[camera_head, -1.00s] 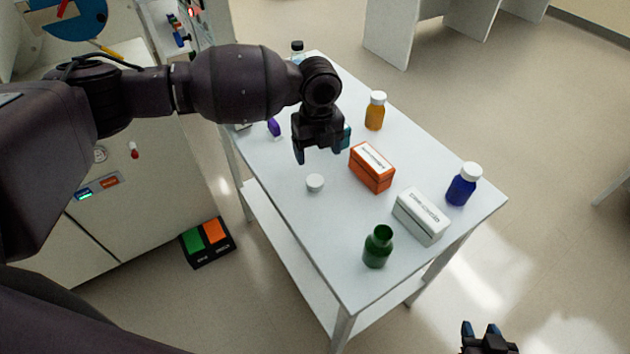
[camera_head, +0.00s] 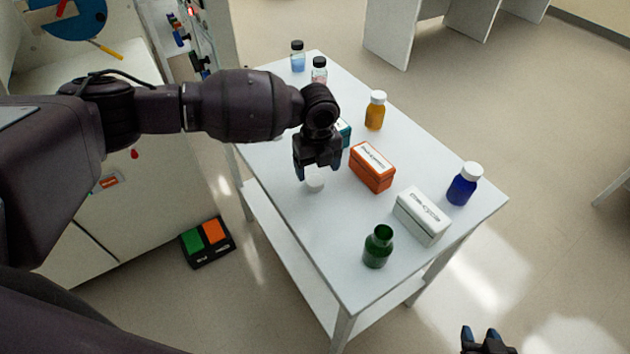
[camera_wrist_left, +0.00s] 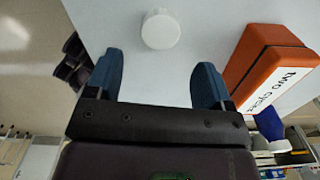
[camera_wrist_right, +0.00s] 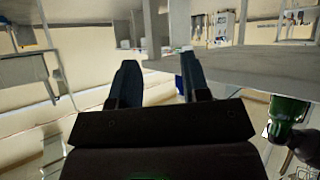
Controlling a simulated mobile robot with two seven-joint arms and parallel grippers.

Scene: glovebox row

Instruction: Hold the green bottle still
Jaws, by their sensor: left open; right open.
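The green bottle (camera_head: 377,247) stands upright and uncapped near the front edge of the white table. A green bottle also shows at the right of the right wrist view (camera_wrist_right: 288,108). A white cap (camera_head: 314,183) lies on the table left of the orange box; it shows ahead of the fingers in the left wrist view (camera_wrist_left: 160,29). My left gripper (camera_head: 318,172) is open and empty, above the table close to the cap, partly covering it in the head view. My right gripper (camera_head: 485,338) is open and empty, low at the bottom right, off the table and apart from the bottle.
On the table (camera_head: 290,215) stand an orange box (camera_head: 372,167), a white box (camera_head: 422,216), a blue bottle (camera_head: 463,185), an amber bottle (camera_head: 375,111) and two small clear bottles (camera_head: 297,57) at the back. A pedal box (camera_head: 207,242) lies on the floor at left.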

